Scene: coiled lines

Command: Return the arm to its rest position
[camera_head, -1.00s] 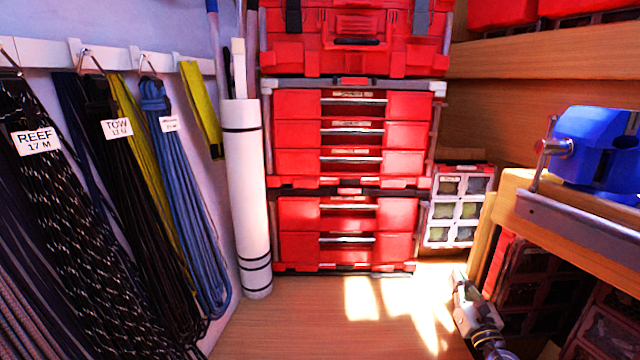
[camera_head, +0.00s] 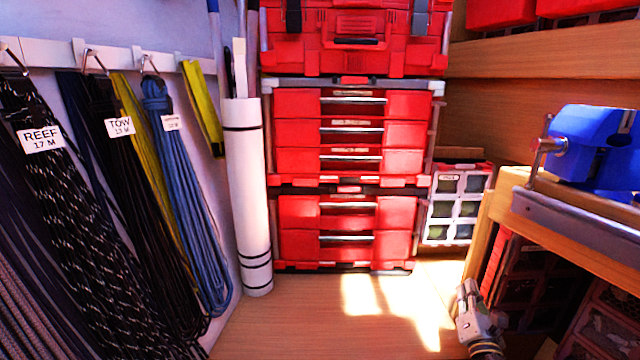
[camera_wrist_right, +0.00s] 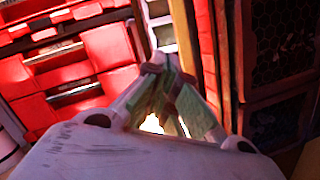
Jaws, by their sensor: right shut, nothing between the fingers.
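My right gripper (camera_head: 466,291) is at the lower right of the head view, low beside the wooden bench, pointing toward the back of the room. In the right wrist view its fingertips (camera_wrist_right: 155,66) are together with nothing between them. It is apart from the coiled lines. My left gripper does not show. Coiled lines hang from hooks on the left wall: a black flecked one with a REEF tag (camera_head: 41,139), a black one with a TOW tag (camera_head: 118,127), and a blue one (camera_head: 185,190).
Red drawer boxes (camera_head: 350,230) are stacked at the back, beside a white rolled tube (camera_head: 246,190). The floor (camera_head: 320,320) in the middle is clear.

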